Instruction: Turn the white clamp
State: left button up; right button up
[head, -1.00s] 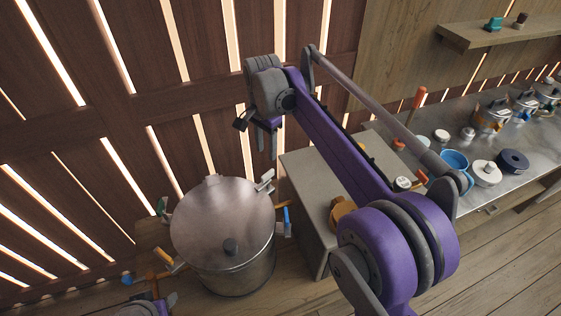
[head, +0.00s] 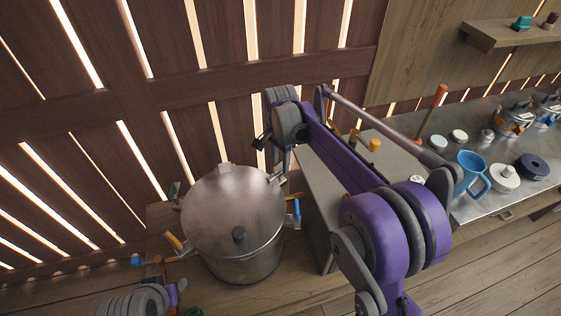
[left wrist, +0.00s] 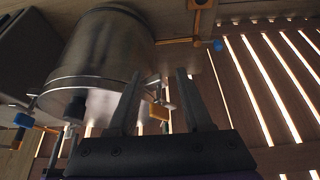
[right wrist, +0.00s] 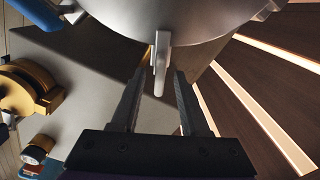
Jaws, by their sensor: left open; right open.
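A large metal pot (head: 245,262) with a round lid (head: 220,200) stands at the wall with several coloured clamps on its rim. The white clamp (head: 275,178) is on the rim's far right side. My right gripper (head: 281,158) is just above it. In the right wrist view the white clamp (right wrist: 161,65) points down between the open fingers of my right gripper (right wrist: 160,77), with no clear grip on it. My left gripper (head: 178,290) is low at the pot's front left. In the left wrist view, my open left gripper (left wrist: 158,80) is beside the pot, near an orange clamp (left wrist: 158,112).
A blue clamp (head: 296,212) is on the pot's right side, an orange clamp (head: 174,242) on its left and a green one (head: 174,190) behind it. A cabinet (head: 318,215) stands close on the right. A metal counter beyond holds a blue mug (head: 470,172).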

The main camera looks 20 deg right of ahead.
grip_shut()
jog(key=shift+n, duration=0.4)
jog(key=n, duration=0.9)
jog(key=shift+b, duration=0.3)
jog(key=n, duration=0.5)
jog(key=shift+n, duration=0.4)
jog(key=shift+a+n, duration=0.1)
jog(key=shift+n, duration=2.1)
